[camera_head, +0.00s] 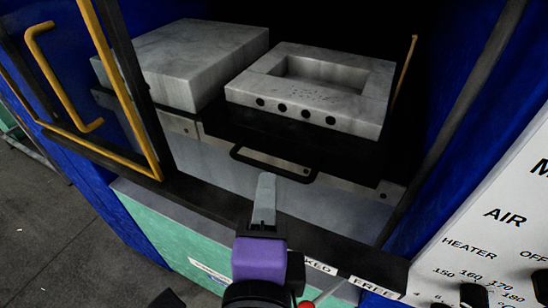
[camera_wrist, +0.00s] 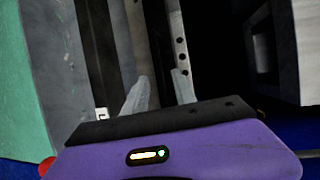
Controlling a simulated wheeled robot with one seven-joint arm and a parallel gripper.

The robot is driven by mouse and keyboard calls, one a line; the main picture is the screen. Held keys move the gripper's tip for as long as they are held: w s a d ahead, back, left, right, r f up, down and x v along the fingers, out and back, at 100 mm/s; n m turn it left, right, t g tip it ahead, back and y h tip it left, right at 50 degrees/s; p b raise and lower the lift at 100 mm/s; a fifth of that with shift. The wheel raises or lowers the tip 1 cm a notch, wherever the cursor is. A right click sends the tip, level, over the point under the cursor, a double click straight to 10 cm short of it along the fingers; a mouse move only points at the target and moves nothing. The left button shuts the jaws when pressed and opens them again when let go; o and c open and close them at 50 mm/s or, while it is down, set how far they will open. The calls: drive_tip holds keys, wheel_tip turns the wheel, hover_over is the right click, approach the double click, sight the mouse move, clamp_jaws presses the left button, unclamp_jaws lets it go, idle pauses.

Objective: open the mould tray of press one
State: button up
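The mould tray (camera_head: 215,158) is a grey metal drawer front inside the blue press, with a black bar handle (camera_head: 238,154) across its front. A pale mould block (camera_head: 375,98) with a square hollow and a row of holes sits above it; the holed edge (camera_wrist: 180,42) also shows in the wrist view. My gripper (camera_head: 265,178), purple with grey fingers, is just in front of the handle, its tips near the bar. In the wrist view the fingers (camera_wrist: 161,75) are apart with a dark gap between them. I cannot tell whether the bar lies in that gap.
A second, solid pale block (camera_head: 185,65) stands to the left. A yellow-edged door frame (camera_head: 120,85) stands open at the left. Labels reading FREE (camera_head: 375,286) and partly hidden "KED" are below, near a red knob (camera_head: 305,304). A white control panel (camera_head: 475,225) is at the right.

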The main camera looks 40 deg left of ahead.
sight(269, 166)
drive_tip(key=shift+w+a+f, duration=0.1)
drive_tip(key=shift+w+a, duration=0.2)
drive_tip(key=shift+w, duration=0.15)
drive_tip(key=p+x, duration=0.1)
drive_tip(key=x, duration=0.5)
drive_tip(key=shift+w+a+f, duration=0.15)
drive_tip(key=shift+w+a, duration=0.1)
drive_tip(key=shift+w, duration=0.05)
clamp_jaws()
drive_tip(key=shift+f, duration=0.1)
idle(0.8)
